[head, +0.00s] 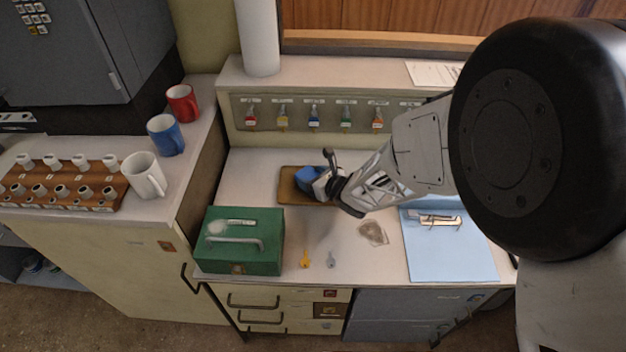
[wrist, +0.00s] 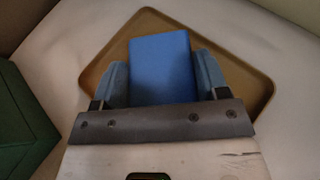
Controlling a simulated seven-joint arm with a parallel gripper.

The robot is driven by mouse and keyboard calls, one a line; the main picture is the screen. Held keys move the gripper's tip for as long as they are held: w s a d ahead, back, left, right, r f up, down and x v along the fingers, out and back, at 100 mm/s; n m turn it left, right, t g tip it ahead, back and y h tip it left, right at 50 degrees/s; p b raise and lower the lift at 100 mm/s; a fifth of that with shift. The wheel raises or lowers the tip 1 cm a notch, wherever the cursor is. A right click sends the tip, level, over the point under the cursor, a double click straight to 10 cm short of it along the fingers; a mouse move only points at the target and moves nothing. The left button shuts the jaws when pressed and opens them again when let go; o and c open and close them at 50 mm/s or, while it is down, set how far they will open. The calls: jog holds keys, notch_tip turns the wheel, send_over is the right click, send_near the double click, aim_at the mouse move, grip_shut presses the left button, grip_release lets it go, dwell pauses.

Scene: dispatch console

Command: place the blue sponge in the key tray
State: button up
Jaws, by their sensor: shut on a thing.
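The blue sponge (head: 310,178) is held between the fingers of my gripper (head: 318,184). In the wrist view the sponge (wrist: 162,68) is a plain blue block with a blue-grey finger on each side. My gripper (wrist: 162,85) is shut on it. The key tray (head: 291,189) is a shallow brown tray on the white desk, below the row of hanging keys. In the wrist view the tray (wrist: 248,78) lies under and around the sponge, which is over its inside. I cannot tell whether the sponge touches the tray floor. My gripper hides the tray's right part in the head view.
A green box (head: 240,240) with a handle stands at the desk's front left. A blue folder (head: 450,250) lies at the right. Mugs (head: 145,175) stand on the left cabinet.

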jog(key=shift+f, duration=0.45)
jog(key=shift+f, duration=0.2)
jog(key=o, duration=0.9)
jog(key=shift+s, duration=0.1)
jog(key=shift+r, duration=0.2)
jog(key=shift+s+d+r, duration=0.25)
jog(key=shift+d, duration=0.1)
jog(key=shift+v, duration=5.5)
jog(key=shift+d, duration=0.1)
